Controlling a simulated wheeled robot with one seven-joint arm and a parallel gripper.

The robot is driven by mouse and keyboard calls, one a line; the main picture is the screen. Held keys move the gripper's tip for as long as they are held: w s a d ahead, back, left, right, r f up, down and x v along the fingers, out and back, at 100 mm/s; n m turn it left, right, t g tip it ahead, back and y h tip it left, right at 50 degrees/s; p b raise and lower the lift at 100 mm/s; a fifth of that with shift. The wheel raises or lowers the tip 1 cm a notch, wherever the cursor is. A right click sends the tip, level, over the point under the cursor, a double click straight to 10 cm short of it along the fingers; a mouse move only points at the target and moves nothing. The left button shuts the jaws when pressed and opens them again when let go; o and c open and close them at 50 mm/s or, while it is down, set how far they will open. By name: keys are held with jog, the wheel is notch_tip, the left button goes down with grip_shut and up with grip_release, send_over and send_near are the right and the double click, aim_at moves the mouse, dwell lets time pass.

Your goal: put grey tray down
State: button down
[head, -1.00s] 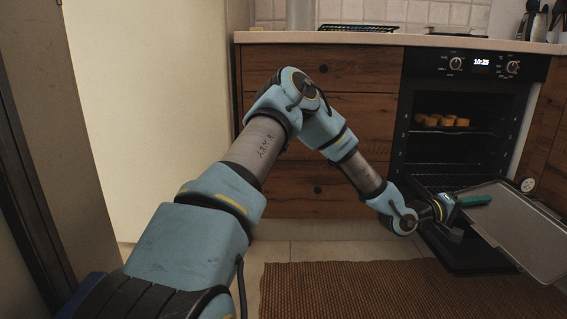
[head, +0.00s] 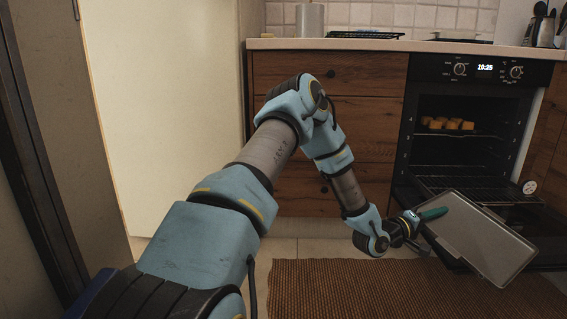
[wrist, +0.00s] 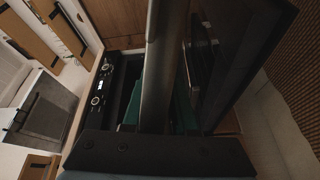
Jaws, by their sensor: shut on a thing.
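The grey tray (head: 480,238) is a flat rectangular sheet with a thin raised rim, held out in front of the open oven in the head view. It looks tilted, its far right corner lower in the picture. My gripper (head: 416,218) is at its left edge, shut on it. A teal piece (head: 434,213) lies at the tray's corner beside the jaws; I cannot tell whether it is a handle.
The oven (head: 470,110) is open, with several orange-brown pieces of food (head: 446,123) on its upper rack and a lower wire rack (head: 475,186). Its lowered door is partly hidden by the tray. A brown mat (head: 380,290) covers the floor. Wooden drawers (head: 300,190) stand left.

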jog(key=w+a+f+n+t+y+p, duration=0.15)
jog(key=w+a+n+t+y, duration=0.35)
jog(key=a, duration=0.7)
jog(key=w+a+n+t+y+p, duration=0.25)
jog(key=w+a, duration=0.45)
jog(key=a, duration=0.5)
jog(key=w+a+r+n+t+y+p, duration=0.1)
jog(key=a+r+n+t+y, duration=0.3)
jog(key=a, duration=1)
jog(key=w+a+r+n+y+p, duration=0.15)
jog(key=a+r+y, duration=0.45)
jog(key=a, duration=0.8)
notch_tip(320, 180, up, 38)
jog(key=p, duration=3.8)
jog(key=shift+s+a+f+n, duration=0.15)
jog(key=shift+s+n, duration=0.15)
jog(key=shift+n, duration=0.1)
